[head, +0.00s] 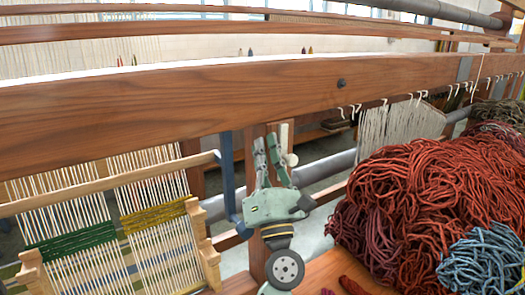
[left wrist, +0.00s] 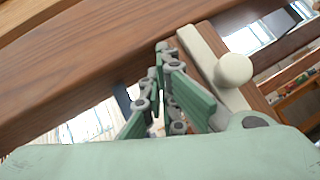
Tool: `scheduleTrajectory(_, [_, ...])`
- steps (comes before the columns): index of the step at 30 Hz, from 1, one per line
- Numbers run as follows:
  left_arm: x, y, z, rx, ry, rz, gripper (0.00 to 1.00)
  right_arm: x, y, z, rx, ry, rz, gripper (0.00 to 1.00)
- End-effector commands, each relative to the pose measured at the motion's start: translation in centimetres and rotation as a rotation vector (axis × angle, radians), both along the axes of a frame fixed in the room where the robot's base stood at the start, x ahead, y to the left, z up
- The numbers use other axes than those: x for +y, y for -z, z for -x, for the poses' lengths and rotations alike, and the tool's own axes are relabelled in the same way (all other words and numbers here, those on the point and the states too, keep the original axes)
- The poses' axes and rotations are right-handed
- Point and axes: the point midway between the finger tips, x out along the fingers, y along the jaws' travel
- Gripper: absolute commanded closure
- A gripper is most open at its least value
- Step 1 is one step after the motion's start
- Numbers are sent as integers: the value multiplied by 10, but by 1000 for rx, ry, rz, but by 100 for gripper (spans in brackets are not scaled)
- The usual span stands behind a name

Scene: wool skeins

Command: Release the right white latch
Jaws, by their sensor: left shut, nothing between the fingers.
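The white latch is a cream bar (head: 284,135) with a round knob (head: 291,160), on a wooden post below the big beam. In the left wrist view the bar (left wrist: 212,68) and its knob (left wrist: 235,70) lie just right of my fingers. My left gripper (head: 267,142) is shut and empty, its green fingers pointing up beside the latch's left side. In the left wrist view the fingertips (left wrist: 164,50) are close to the bar; I cannot tell whether they touch it. My right gripper is not in view.
A thick wooden beam (head: 180,105) crosses above the gripper. A blue-grey metal bracket (head: 228,175) stands just left of it. Small frame looms (head: 75,235) are at the left. A large pile of red wool (head: 430,205) and blue wool (head: 482,262) fills the right.

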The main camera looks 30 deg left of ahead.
Motion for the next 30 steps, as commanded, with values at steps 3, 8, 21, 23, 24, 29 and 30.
scheduleTrajectory(3, [-1,1,1,1,1,0,100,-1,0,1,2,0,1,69])
scheduleTrajectory(8, [-10,13,9,5,0,-1,100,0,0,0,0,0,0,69])
scheduleTrajectory(21, [-57,69,54,3,1,-1,100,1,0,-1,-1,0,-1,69])
scheduleTrajectory(23, [-61,73,58,3,1,-1,100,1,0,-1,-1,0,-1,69])
scheduleTrajectory(24, [-63,75,60,2,1,0,100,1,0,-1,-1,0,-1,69])
scheduleTrajectory(29, [-66,78,64,0,0,0,100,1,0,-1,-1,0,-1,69])
scheduleTrajectory(30, [-66,78,64,0,0,0,100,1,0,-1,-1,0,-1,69])
